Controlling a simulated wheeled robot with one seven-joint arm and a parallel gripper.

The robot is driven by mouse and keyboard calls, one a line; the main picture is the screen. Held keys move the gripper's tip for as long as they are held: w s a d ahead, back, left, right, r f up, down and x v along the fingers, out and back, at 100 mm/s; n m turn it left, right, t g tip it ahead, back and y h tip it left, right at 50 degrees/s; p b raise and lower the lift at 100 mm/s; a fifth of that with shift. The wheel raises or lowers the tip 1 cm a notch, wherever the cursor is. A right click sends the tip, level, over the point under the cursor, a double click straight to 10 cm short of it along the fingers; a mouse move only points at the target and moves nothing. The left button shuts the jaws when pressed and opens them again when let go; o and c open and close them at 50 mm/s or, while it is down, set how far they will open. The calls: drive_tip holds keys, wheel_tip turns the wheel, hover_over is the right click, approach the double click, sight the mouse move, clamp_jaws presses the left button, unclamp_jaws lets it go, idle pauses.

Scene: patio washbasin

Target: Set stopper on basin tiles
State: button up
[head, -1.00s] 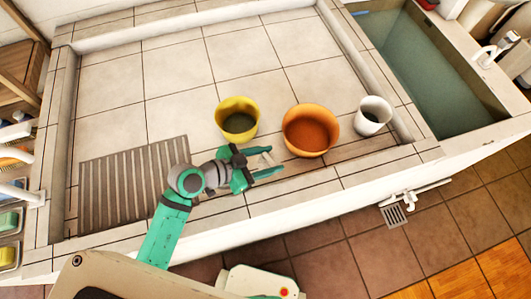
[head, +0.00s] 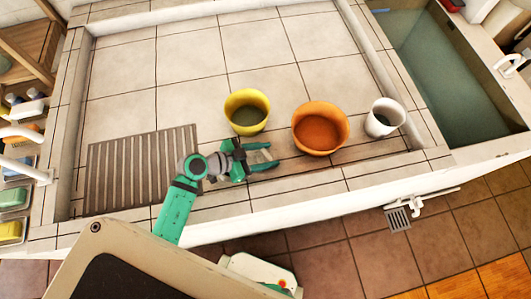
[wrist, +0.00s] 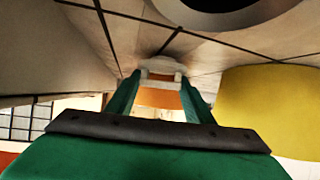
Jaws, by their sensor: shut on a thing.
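My gripper (head: 270,156) is low over the front part of the basin tiles (head: 185,65), in front of the yellow pot and left of the orange pot. Its green fingers point right and are shut on a small pale thing, apparently the stopper (wrist: 161,66), which shows at the fingertips in the wrist view. Most of the stopper is hidden in the head view. Whether it touches the tiles I cannot tell.
A yellow pot (head: 247,112), an orange pot (head: 320,129) and a white cup (head: 385,118) stand in a row on the tiles. A slatted grey mat (head: 142,172) lies left. A water-filled trough (head: 440,75) is at right. The back tiles are clear.

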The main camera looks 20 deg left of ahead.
drive_tip(key=shift+f, duration=0.15)
drive_tip(key=o, duration=1)
drive_tip(key=shift+s+a, duration=0.1)
